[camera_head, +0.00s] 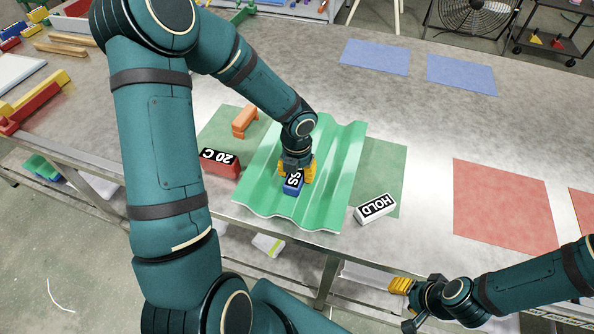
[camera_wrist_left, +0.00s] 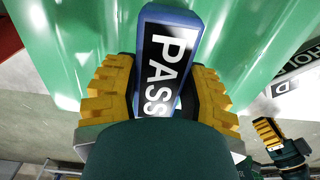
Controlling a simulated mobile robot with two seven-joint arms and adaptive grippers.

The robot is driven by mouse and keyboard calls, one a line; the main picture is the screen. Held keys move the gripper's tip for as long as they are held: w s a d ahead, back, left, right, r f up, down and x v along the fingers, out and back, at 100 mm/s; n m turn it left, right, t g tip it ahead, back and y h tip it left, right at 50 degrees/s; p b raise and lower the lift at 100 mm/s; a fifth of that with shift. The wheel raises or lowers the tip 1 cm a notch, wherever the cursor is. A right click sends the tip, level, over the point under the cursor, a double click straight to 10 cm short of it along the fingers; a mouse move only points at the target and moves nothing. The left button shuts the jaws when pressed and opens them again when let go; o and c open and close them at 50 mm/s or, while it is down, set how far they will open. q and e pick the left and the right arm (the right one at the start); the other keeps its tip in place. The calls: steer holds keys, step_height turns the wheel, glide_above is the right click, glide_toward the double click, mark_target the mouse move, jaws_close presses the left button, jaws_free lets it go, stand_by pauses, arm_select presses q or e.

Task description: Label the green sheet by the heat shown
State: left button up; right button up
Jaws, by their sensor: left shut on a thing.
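The green corrugated sheet (camera_head: 338,170) lies on the table near its front edge. My left gripper (camera_head: 296,174) is over the sheet, shut on a blue block with a PASS label (camera_head: 293,188). The block and label show large in the left wrist view (camera_wrist_left: 165,70), between the yellow fingers. I cannot tell whether the block touches the sheet. A white HOLD block (camera_head: 375,209) lies right of the sheet. A red block reading 20 C (camera_head: 219,162) stands at its left. My right gripper (camera_head: 402,285) hangs off the front edge; its finger gap is unclear.
An orange bracket-like piece (camera_head: 244,121) sits behind the 20 C block. A green mat (camera_head: 383,165) lies under the sheet. Blue mats (camera_head: 375,57) lie at the back, red mats (camera_head: 503,205) at the right. Red and yellow bars (camera_head: 35,103) lie at far left.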

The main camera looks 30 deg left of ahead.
arm_select(q)
steer(key=shift+f, duration=0.2)
stand_by(0.3)
steer(key=o, duration=1.2)
step_height(320, 180, up, 12)
